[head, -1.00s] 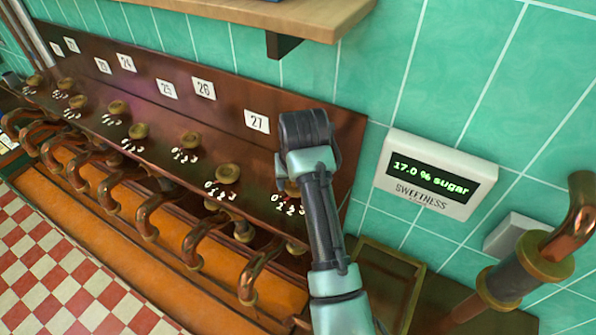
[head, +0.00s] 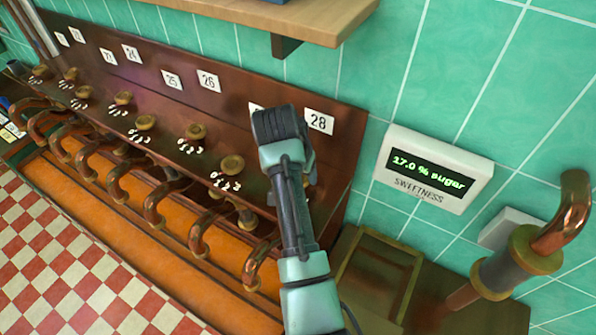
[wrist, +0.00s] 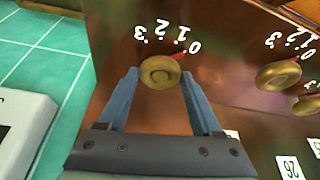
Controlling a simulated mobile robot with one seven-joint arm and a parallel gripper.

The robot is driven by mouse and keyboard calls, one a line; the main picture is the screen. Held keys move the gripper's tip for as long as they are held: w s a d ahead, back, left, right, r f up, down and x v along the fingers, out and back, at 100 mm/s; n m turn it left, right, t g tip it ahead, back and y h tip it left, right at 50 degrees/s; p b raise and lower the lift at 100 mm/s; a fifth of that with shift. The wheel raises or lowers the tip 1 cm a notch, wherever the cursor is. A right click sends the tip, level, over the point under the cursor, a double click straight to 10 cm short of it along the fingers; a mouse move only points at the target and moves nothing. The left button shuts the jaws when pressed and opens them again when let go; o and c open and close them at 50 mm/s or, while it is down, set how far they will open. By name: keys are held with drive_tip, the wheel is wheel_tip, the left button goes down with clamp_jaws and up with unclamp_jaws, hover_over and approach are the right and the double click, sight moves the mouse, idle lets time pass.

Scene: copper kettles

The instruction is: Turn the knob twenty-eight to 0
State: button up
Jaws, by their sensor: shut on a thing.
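Knob twenty-eight (wrist: 160,72), a round brass knob, is the end knob of the row in the wrist view. White digits 0 to 3 arc around it, upside down there, and a red mark beside it points toward the 0. My gripper (wrist: 160,76) has its blue fingers on both sides of the knob and is shut on it. In the head view the label 28 (head: 319,121) shows to the right of my arm, which hides most of the gripper, knob and digits.
Neighbouring knobs (head: 232,165) run along the copper panel to the left, with curved copper spouts (head: 205,232) below. A sweetness display (head: 433,168) on the tiled wall reads 17.0 % sugar. A wooden shelf (head: 330,20) is above. A copper pipe (head: 500,275) stands at right.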

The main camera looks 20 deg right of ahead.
drive_tip(key=shift+r, duration=0.1)
drive_tip(key=o, duration=1.4)
drive_tip(key=shift+c, duration=0.2)
drive_tip(key=v, duration=1.3)
